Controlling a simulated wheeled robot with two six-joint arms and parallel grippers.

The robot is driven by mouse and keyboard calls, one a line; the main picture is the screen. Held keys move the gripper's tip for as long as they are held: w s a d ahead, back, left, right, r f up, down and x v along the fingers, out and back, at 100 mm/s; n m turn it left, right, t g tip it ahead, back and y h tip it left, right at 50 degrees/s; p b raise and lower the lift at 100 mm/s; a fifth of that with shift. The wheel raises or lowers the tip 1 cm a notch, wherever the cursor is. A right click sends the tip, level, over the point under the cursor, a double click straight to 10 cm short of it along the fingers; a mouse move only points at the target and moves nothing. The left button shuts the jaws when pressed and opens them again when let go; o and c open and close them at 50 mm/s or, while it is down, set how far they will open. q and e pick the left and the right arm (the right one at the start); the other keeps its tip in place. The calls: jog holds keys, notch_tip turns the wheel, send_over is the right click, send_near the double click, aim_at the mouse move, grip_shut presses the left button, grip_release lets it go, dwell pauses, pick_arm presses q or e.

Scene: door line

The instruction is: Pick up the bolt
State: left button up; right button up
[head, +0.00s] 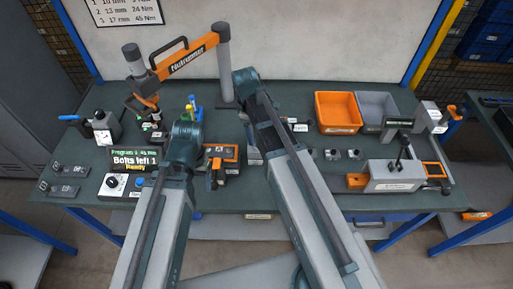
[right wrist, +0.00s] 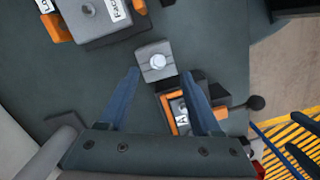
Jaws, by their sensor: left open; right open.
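The bolt (right wrist: 157,62) shows in the right wrist view as a pale round head on top of a small grey block (right wrist: 146,74). My right gripper (right wrist: 159,76) is open, with its two blue fingers reaching toward either side of the block. No contact with the bolt shows. In the head view my right arm hides its own gripper, and I cannot single out the bolt there. My left gripper (head: 185,134) is open over the left-middle of the bench (head: 275,193), with its fingers largely hidden by its arm.
Several small grey blocks (head: 332,154) stand in a row right of my right arm. An orange bin (head: 338,112) and a grey bin (head: 377,108) stand behind. A display (head: 134,162) reads "Bolts left 1". An orange-framed part (right wrist: 176,112) lies near the right fingers.

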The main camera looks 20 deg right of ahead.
jog(key=shift+d+f+b, duration=0.2)
jog(key=shift+f+b, duration=2.35)
jog(key=shift+f, duration=0.1)
jog(key=shift+r, duration=0.1)
grip_shut()
